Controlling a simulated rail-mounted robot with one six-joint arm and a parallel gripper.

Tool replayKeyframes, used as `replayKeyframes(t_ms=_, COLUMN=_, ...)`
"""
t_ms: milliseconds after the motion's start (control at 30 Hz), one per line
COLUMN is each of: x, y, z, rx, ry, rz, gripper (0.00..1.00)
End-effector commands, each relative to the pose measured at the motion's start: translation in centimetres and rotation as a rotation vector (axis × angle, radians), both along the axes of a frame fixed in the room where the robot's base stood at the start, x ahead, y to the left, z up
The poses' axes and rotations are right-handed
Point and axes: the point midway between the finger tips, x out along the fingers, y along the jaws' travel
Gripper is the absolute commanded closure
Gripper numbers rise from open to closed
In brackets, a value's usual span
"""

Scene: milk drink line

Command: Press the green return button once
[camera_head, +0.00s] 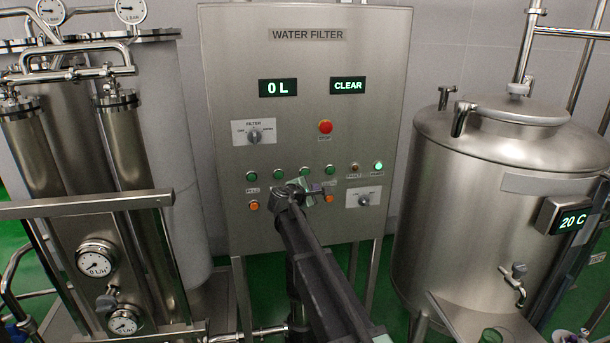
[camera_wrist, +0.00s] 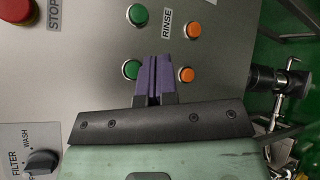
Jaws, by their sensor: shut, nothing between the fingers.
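The filter panel carries a row of green buttons. One green button (camera_head: 305,171) is just above my gripper (camera_head: 300,187) in the head view. In the wrist view this appears to be the green button (camera_wrist: 131,69) beside my purple fingertips (camera_wrist: 155,57). My gripper is shut and empty, its tips over the panel between this green button and an orange button (camera_wrist: 186,74). Its label is hidden, so I cannot tell whether it is the return button. Whether the tips touch the panel is unclear. Other green buttons (camera_head: 278,174) (camera_head: 251,176) are to the left.
A red stop button (camera_head: 325,127) is higher on the panel. The rinse pair, a green button (camera_wrist: 138,14) and an orange one (camera_wrist: 193,29), is close by. Displays read 0 L (camera_head: 278,88) and CLEAR (camera_head: 348,86). A steel tank (camera_head: 470,210) stands right, filter columns (camera_head: 130,150) left.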

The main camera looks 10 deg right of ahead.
Motion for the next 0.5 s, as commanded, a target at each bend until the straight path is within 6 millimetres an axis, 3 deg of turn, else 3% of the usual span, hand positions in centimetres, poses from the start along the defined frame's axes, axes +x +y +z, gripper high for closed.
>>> replayKeyframes(t_ms=500, x=7.0, y=0.3, z=0.0, rx=0.002, ry=-0.001, rz=0.000, gripper=1.00)
